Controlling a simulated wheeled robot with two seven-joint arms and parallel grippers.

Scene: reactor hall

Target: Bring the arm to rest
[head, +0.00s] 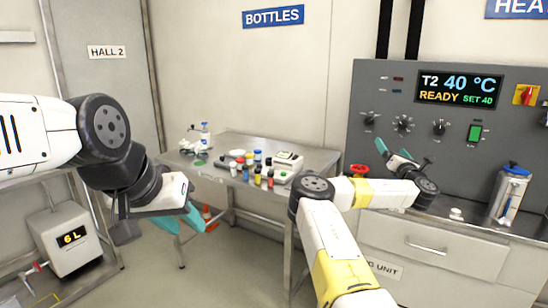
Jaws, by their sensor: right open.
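My left arm comes in from the left, and its gripper (182,217) hangs in front of the steel table with teal fingers pointing down. I see nothing held in it, and the gap between its fingers is unclear. My right arm reaches up from the bottom and across to the right. Its gripper (404,158) is open in front of the grey control panel (365,150), with teal fingers and nothing seen between them. My right wrist hides part of the counter below the panel.
The steel table (225,178) carries several small bottles (257,156) and a white device (289,160). A grey "6 L" unit (68,240) is at lower left.

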